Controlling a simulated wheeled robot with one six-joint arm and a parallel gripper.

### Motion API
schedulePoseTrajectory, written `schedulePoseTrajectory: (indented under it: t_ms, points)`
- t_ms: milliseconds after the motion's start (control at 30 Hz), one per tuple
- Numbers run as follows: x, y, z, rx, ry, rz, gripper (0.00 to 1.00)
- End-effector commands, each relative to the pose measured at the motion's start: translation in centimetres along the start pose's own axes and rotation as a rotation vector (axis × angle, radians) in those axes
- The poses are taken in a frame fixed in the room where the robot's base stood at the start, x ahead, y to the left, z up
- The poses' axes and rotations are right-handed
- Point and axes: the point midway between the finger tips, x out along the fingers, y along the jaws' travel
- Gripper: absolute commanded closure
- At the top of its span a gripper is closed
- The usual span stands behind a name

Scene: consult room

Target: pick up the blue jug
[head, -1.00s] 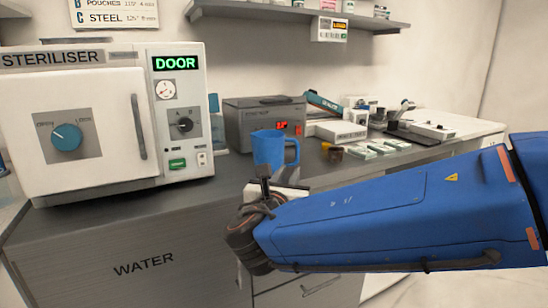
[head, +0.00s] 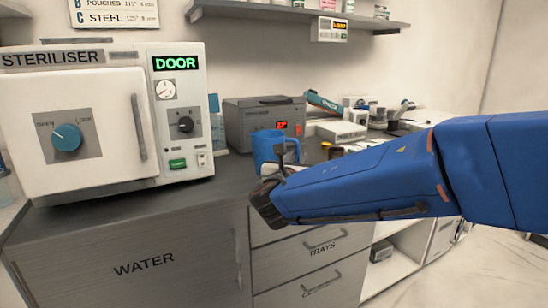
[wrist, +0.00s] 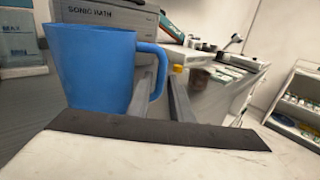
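The blue jug (head: 267,147) stands upright on the grey counter, with its handle on the right. It also shows large at the left of the wrist view (wrist: 90,62). My gripper (head: 281,158) is at the handle side of the jug in the head view, partly hidden by my arm. In the wrist view, the two grey fingers of my gripper (wrist: 160,98) are apart, and the handle appears in line with the gap between them. I cannot tell whether a finger touches the handle.
The steriliser (head: 100,120) stands at the left of the counter. The sonic bath (head: 250,117) is close behind the jug. Small boxes and instruments (head: 350,128) lie to the right. A wall shelf (head: 300,14) hangs above.

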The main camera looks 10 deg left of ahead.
Motion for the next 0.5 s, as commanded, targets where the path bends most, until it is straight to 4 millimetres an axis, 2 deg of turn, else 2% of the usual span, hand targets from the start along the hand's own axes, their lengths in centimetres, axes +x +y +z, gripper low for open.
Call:
schedulePoseTrajectory:
  t_ms: [300, 500]
  points:
    - [4.0, 0.0, -0.1, 0.0, 0.0, -0.002, 0.8]
    - [4.8, 0.1, -0.1, 0.0, 0.0, 0.0, 0.8]
